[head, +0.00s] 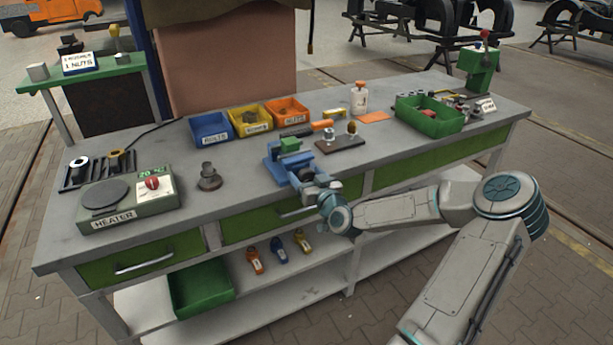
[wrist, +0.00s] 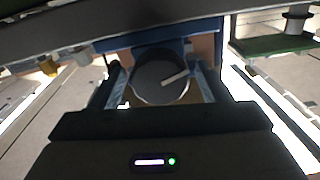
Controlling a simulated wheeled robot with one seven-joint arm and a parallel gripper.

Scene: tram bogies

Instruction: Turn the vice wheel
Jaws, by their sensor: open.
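My gripper (head: 318,187) is at the front of the vice, open, and covers much of the wheel in the head view. In the wrist view its two fingers stand on the left and right of the wheel. I cannot tell whether they touch it.
The grey workbench (head: 240,195) holds a heater (head: 128,205) at left, blue (head: 210,130), yellow and orange bins behind, and a dark block with pins (head: 340,144) beside the vice. A green tray (head: 430,123) is at right. A drawer and lower shelf (head: 330,262) lie below.

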